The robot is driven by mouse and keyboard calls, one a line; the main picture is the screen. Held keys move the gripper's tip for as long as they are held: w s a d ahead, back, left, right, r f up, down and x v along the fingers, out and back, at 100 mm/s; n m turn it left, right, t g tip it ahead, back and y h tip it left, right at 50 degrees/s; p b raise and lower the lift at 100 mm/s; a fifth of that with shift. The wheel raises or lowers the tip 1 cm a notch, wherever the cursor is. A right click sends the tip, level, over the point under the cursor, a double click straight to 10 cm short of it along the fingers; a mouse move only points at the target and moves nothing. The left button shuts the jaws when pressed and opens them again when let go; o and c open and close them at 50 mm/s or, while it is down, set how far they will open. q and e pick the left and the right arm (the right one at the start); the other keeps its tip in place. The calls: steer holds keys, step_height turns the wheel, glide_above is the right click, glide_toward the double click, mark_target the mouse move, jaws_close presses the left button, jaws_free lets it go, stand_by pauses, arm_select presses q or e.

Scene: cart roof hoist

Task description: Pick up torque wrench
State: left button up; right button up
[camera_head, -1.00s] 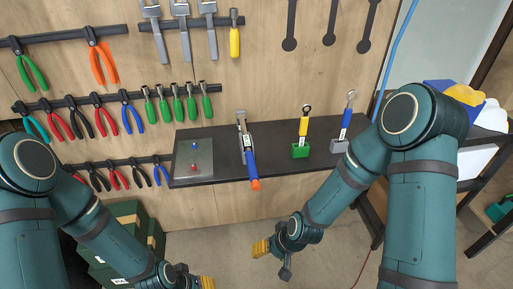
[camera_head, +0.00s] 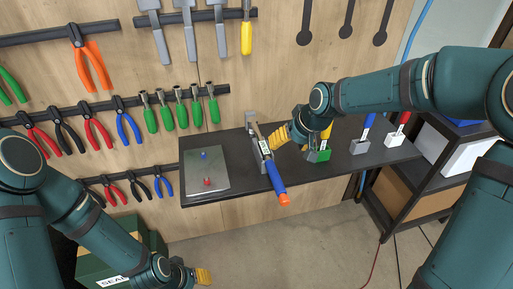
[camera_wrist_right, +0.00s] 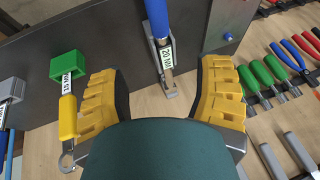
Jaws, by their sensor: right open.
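In the right wrist view the same wrench (camera_wrist_right: 157,30), labelled 20 NM, shows ahead of the gap between my fingers, not gripped. My right gripper (camera_head: 280,137) is open, just right of the wrench's upper part; its yellow fingers stand wide apart in the wrist view (camera_wrist_right: 160,95). A yellow wrench (camera_wrist_right: 68,115) labelled 15 NM stands in a green holder, partly hidden by my right arm in the head view. My left gripper (camera_head: 202,276) is low; its opening is unclear.
The dark shelf (camera_head: 232,150) carries a grey plate (camera_head: 208,185) with small blue and red parts at left. More wrenches in grey (camera_head: 359,146) and white (camera_head: 395,139) holders stand at right. Pliers and green-handled tools hang on the wall. Boxes stand below at left.

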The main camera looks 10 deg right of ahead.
mark_target(272, 163)
steer(key=b+x, duration=0.1)
steer(key=x, duration=0.7)
steer(key=shift+s+f, duration=0.1)
steer(key=shift+s, duration=0.05)
steer(key=shift+b+x, duration=0.8)
steer(key=shift+x, duration=1.95)
steer(key=shift+s, duration=0.1)
jaws_close()
steer(key=shift+a, duration=0.1)
